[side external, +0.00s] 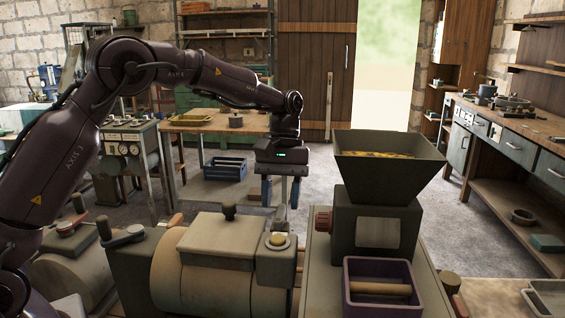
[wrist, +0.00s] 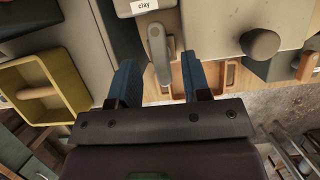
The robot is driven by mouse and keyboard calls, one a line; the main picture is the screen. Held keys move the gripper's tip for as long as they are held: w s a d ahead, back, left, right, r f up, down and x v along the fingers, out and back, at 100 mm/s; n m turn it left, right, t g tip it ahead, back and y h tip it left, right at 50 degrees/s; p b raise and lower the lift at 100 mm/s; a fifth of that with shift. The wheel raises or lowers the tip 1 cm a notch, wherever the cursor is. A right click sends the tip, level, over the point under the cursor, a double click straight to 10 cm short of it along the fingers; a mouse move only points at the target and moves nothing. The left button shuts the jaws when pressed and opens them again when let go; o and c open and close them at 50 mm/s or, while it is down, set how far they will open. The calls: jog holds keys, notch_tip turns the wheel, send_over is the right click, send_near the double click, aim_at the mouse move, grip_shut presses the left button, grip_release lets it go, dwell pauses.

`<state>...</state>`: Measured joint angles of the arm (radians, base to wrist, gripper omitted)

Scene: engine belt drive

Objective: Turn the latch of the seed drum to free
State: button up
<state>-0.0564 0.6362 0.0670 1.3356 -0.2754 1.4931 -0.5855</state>
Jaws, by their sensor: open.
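My gripper (side external: 280,195) points down, open and empty, above the block with a yellow round cap (side external: 278,240) beside the grey-tan drum (side external: 205,258). In the wrist view my two blue fingers (wrist: 160,78) are spread apart. A grey lever-shaped latch (wrist: 160,55) shows between and just beyond them; I cannot see contact. A plate labelled "clay" (wrist: 145,6) is at its upper end. No label for the seed drum is readable, so I cannot tell whether this latch belongs to it. In the side view the latch cannot be made out clearly near my fingers.
A dark hopper (side external: 385,165) with yellow contents stands to the right of my gripper. A purple tray (side external: 380,300) with a wooden rod is in front of it. A round knob (wrist: 261,43) and a yellow tray (wrist: 45,90) flank the fingers in the wrist view.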

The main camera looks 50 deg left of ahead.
jog(key=v, duration=1)
jog(key=shift+r, duration=0.4)
jog(key=shift+a, duration=0.1)
jog(key=s+d+m+t+y, duration=0.1)
jog(key=s+m+t, duration=0.3)
jog(key=s, duration=0.9)
jog(key=s+d+f+m+t+y, duration=0.1)
jog(key=s+m+t, duration=0.3)
jog(key=s, duration=1)
jog(key=shift+d+f+m+t+y, duration=0.3)
jog(key=shift+d+m+t+y, duration=0.1)
jog(key=shift+d+t+y, duration=0.15)
